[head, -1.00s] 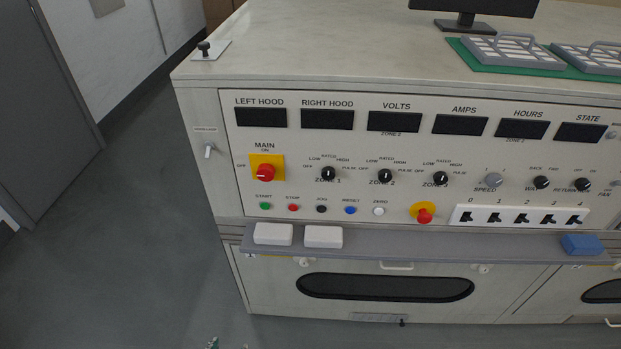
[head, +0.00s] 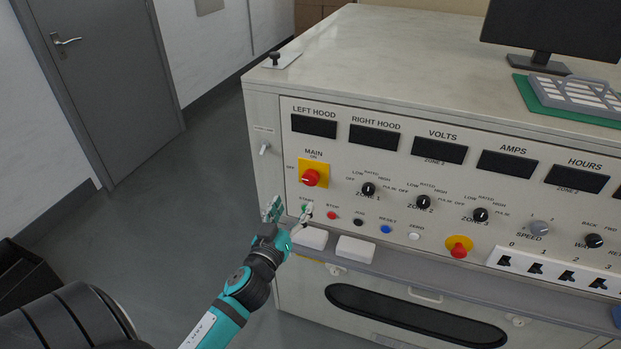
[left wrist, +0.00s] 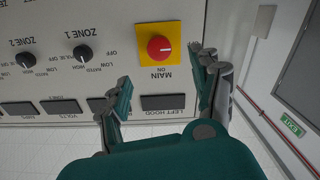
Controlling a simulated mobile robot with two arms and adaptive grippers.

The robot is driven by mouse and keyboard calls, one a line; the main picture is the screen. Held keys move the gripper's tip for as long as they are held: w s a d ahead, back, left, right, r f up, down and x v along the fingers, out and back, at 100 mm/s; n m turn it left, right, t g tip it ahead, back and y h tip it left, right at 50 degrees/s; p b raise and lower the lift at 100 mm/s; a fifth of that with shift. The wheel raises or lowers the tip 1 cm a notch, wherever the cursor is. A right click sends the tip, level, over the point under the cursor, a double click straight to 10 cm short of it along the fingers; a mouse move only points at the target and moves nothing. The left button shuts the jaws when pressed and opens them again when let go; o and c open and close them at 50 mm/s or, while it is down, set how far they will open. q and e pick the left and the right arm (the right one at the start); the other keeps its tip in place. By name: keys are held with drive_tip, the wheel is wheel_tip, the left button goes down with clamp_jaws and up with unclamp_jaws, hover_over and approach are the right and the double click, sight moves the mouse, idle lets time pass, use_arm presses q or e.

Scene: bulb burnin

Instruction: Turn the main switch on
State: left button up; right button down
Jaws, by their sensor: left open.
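The main switch (head: 311,177) is a red rotary knob on a yellow plate at the panel's left end. MAIN and ON are printed above it, OFF to its left. Its white mark appears to point left, towards OFF. My left gripper (head: 289,210) is open and empty, just below and left of the switch in the head view, partly covering the START button. In the left wrist view, turned upside down, the switch (left wrist: 160,47) shows ahead between the spread fingers of the left gripper (left wrist: 166,75), apart from them. My right gripper is out of view.
Zone knobs (head: 369,189) sit right of the switch. Small buttons (head: 386,229) run below, with a red emergency button (head: 459,250) further right. A shelf ledge (head: 390,262) holding white blocks (head: 356,249) juts out under the panel. Left of the console is open floor.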

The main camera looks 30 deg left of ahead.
sight(309, 180)
use_arm(q)
drive_tip(key=p+x, duration=0.1)
drive_tip(key=x, duration=1)
drive_tip(key=shift+w, duration=0.1)
drive_tip(key=shift+d, duration=0.1)
drive_tip(key=c, duration=1.2)
drive_tip(key=shift+o, duration=0.2)
